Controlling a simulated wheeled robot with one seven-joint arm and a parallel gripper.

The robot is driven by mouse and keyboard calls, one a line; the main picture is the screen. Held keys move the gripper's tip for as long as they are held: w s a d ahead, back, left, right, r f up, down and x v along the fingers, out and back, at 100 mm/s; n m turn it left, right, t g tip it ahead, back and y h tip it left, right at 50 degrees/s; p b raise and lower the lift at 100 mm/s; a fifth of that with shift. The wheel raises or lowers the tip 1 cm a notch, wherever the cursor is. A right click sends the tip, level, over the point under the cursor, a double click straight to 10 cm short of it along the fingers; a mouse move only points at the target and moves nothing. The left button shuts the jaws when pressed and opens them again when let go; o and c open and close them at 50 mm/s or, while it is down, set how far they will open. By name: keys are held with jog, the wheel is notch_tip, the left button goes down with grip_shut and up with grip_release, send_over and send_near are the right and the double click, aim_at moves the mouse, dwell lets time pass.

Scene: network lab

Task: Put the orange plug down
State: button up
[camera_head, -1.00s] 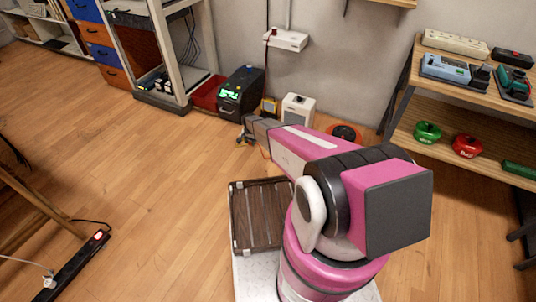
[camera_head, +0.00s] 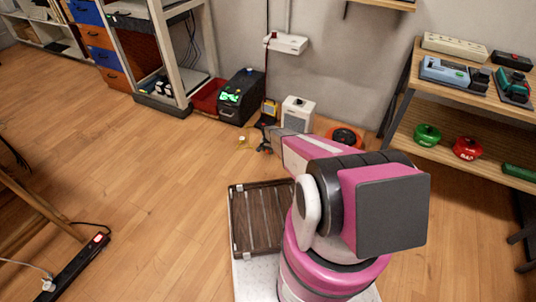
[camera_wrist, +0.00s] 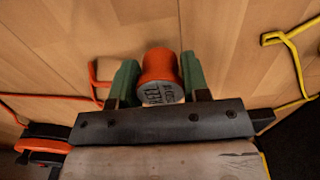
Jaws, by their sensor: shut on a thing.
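The orange plug (camera_wrist: 158,66) sits between the two green fingertips of my gripper (camera_wrist: 157,84) in the wrist view. Its round grey end, with dark lettering, faces the camera. The gripper is shut on it, above the wooden floor; how high is hard to tell. An orange cable (camera_wrist: 45,97) runs off to the left of the gripper. In the head view my gripper (camera_head: 265,143) is small and dark, in front of the box with the green display. The plug cannot be made out there.
A yellow cable (camera_wrist: 292,60) lies right of the gripper. Open floor (camera_head: 150,180) spreads left.

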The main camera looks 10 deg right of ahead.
aim_at(268, 152)
jog(key=shift+f, duration=1.5)
jog(key=shift+f, duration=0.15)
jog(key=o, duration=1.2)
